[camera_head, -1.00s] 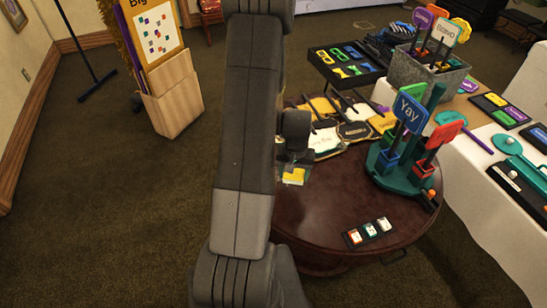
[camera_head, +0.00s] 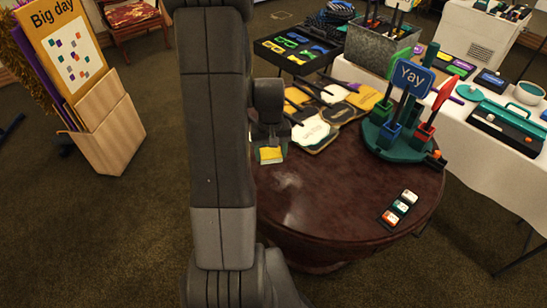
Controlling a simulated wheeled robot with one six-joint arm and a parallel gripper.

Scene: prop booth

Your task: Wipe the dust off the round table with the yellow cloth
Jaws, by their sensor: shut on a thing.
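The round table (camera_head: 335,208) is dark reddish brown. A pale dusty patch (camera_head: 289,182) shows on its top, with a fainter pale smear (camera_head: 294,218) below it. The yellow cloth (camera_head: 270,155) is at the table's left side, up-left of the dusty patch. My gripper (camera_head: 269,143) is shut on the cloth and sits above it, partly hidden behind my arm. I cannot tell whether the cloth touches the tabletop. My arm hides the table's left edge.
A teal stand with signs (camera_head: 396,148) is at the table's right back. Several sign boards (camera_head: 325,130) lie at the back. A small dark tray (camera_head: 399,209) lies at the right front. A white-clothed table (camera_head: 478,165) stands to the right, and a wooden display (camera_head: 105,135) to the left.

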